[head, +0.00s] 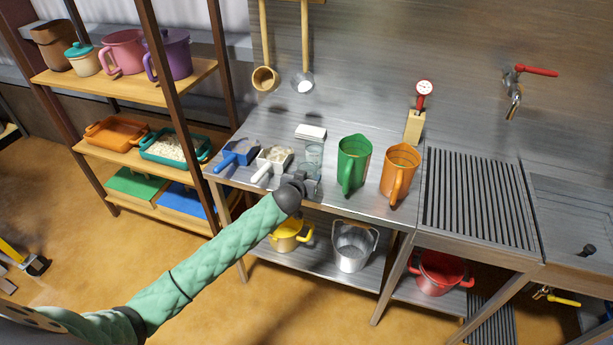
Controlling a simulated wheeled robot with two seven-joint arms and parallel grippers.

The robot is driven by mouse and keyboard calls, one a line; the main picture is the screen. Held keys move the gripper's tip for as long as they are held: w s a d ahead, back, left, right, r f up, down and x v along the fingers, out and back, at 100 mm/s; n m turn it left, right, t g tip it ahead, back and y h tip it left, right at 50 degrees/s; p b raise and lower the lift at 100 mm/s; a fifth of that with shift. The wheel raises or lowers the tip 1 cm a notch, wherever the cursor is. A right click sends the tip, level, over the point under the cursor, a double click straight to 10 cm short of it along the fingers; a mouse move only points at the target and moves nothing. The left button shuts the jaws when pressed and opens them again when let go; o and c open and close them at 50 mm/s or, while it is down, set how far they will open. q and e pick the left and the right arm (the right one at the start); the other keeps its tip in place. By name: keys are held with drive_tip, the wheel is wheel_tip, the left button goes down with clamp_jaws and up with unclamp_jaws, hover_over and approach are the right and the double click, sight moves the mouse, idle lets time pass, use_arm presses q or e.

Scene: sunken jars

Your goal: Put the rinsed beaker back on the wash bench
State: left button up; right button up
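A small clear glass beaker (314,153) stands on the steel wash bench (330,197), left of the green jug. More clear glass (309,170) shows just in front of it, beside my gripper; I cannot tell whether this is a second vessel. My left gripper (303,181) is at the bench's front edge, at this glass. The dark wrist and the green-sleeved arm hide much of the fingers, so their opening and any grip are unclear. My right gripper is not in view.
A green jug (354,160) and an orange jug (399,173) stand close on the right. A blue scoop (238,153) and a white scoop (272,163) lie left. A dial gauge on a wooden block (414,126) stands behind. A slatted drainer (475,200) lies right.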

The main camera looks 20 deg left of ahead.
use_arm(q)
drive_tip(key=shift+f, duration=0.25)
drive_tip(key=o, duration=1.1)
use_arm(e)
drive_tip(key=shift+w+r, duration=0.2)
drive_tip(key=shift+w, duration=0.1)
